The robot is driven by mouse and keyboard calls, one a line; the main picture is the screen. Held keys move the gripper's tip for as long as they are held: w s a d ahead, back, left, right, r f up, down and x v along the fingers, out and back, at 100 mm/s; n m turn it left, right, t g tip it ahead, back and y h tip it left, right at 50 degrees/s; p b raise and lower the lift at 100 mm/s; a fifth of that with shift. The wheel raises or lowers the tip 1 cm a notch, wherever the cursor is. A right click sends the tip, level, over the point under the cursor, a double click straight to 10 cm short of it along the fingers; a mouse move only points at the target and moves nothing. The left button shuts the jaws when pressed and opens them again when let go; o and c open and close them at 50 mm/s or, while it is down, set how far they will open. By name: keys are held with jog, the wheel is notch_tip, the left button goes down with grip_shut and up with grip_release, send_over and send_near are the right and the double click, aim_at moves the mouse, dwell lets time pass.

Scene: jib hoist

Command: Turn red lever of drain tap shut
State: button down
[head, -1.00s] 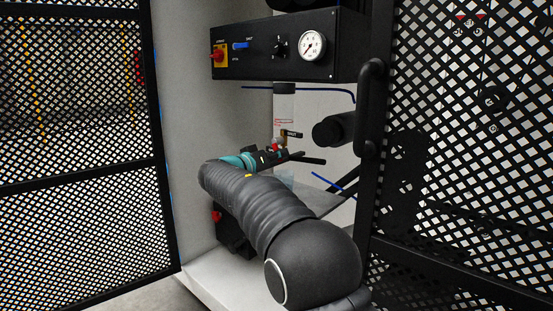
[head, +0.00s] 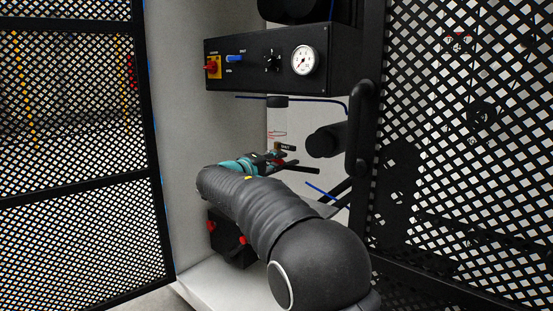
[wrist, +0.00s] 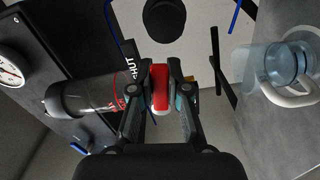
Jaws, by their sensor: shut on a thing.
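The red lever (wrist: 160,86) of the drain tap is between my two fingertips in the wrist view. My gripper (wrist: 160,80) is shut on it, one finger on each side. A small brass-coloured part (wrist: 189,82) shows just behind the right finger; the rest of the tap is hidden by the fingers. A black label reading SHUT (wrist: 131,72) is left of the lever. In the head view my gripper (head: 287,160) reaches into the cabinet beside the label (head: 286,147), and the lever is mostly hidden there.
A grey cylinder (wrist: 85,95) lies close left of the fingers. A clear bluish jug (wrist: 285,68) is at the right. A black panel with a gauge (head: 303,60) is above my arm. Mesh doors (head: 80,150) stand on both sides, the right one with a black handle (head: 361,130).

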jog(key=shift+r+n+p, duration=0.4)
jog(key=shift+n+p, duration=0.2)
jog(key=shift+n, duration=0.4)
jog(key=c, duration=1.1)
grip_release()
jog(key=v, duration=1.2)
jog(key=shift+a, duration=0.1)
